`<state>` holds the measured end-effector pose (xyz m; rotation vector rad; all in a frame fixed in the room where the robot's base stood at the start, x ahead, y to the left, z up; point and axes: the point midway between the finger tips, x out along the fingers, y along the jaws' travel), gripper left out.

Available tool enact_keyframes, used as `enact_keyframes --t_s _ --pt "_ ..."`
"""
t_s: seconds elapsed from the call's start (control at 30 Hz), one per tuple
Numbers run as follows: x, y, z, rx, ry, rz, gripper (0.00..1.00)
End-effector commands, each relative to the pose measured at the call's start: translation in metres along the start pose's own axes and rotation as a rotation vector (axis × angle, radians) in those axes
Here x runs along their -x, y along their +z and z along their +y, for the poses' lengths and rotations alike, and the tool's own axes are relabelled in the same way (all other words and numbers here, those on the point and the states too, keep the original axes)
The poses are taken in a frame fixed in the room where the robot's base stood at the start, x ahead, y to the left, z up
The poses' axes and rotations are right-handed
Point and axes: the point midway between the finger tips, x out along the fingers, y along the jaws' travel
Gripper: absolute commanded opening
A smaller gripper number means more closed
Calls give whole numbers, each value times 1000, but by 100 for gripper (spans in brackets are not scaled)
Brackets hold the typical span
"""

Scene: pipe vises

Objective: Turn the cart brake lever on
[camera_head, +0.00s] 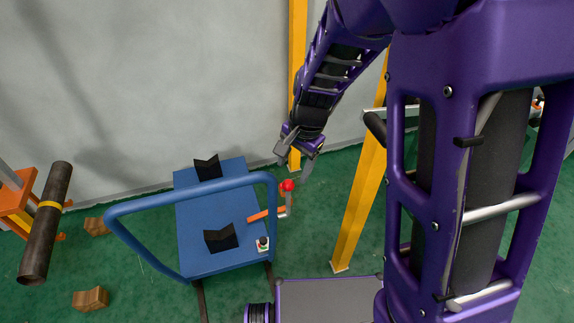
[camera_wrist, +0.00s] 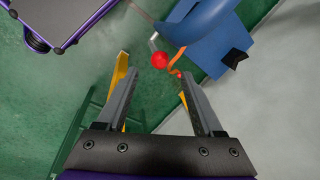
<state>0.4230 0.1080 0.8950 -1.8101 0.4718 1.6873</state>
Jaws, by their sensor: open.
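The blue cart (camera_head: 200,235) with a tall blue push handle stands on the green floor, left of my arm in the head view; part of it shows at the top of the wrist view (camera_wrist: 205,55). The brake lever is a grey rod with a red ball knob (camera_head: 288,186), beside an orange bar at the cart's right side. The red knob (camera_wrist: 159,60) shows in the wrist view ahead of the fingertips, between their lines. My gripper (camera_head: 297,155) is open and empty, above and behind the knob in the head view, apart from it.
Yellow posts (camera_head: 358,205) stand to the right of the cart. A dark pipe (camera_head: 45,225) on an orange stand and wooden blocks (camera_head: 90,299) are at left.

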Motion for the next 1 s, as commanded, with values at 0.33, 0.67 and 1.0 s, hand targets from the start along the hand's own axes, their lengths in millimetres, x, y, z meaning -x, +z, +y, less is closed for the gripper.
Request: enact_keyframes --t_s 0.33,0.67,1.0 --pt "-70 0 1 1 2 -1 68" --pt "-86 0 0 1 0 0 68" --pt "-86 0 0 1 0 1 40"
